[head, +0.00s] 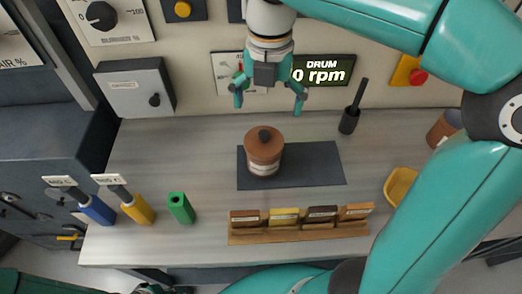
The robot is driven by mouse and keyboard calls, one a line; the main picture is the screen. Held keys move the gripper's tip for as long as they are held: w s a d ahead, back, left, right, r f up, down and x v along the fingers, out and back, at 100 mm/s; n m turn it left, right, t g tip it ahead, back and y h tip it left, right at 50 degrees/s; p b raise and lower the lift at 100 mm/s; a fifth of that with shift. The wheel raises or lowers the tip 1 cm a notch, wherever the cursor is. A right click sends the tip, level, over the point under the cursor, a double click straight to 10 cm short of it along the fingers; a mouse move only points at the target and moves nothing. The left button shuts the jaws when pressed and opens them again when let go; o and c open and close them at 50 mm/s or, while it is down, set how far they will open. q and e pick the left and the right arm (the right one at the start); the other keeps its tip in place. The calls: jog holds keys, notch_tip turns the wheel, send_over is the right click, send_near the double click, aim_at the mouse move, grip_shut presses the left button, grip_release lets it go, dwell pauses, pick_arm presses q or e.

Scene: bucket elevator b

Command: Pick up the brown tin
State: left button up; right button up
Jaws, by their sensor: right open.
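The brown tin (263,147) stands upright on a dark mat (315,164) on the bench. It has a brown lid with a black knob and a pale label on its side. My right gripper (270,106) is open and empty. Its two fingers point down, and in the head view they show above and behind the tin, apart from it. My left gripper is not in view.
A wooden rack (300,232) with several labelled blocks stands in front of the mat. Blue (97,210), yellow (138,209) and green (181,208) handles are at left. A black holder (349,121) and a yellow scoop (399,186) are at right. A drum display (324,70) is behind.

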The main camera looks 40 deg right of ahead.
aim_at(266, 131)
notch_tip(266, 131, down, 7)
jog(key=shift+w+a+f+b, duration=0.1)
jog(key=shift+b, duration=0.3)
jog(key=shift+s+a+f, duration=0.1)
jog(key=shift+a+f, duration=0.05)
jog(key=shift+f, duration=0.9)
jog(key=shift+s+a+f, duration=0.1)
jog(key=shift+f, duration=1)
jog(key=shift+s+a+f, duration=0.1)
jog(key=shift+a+f, duration=0.05)
jog(key=shift+f, duration=0.9)
jog(key=shift+c, duration=0.2)
jog(key=c, duration=0.9)
jog(key=shift+r, duration=0.1)
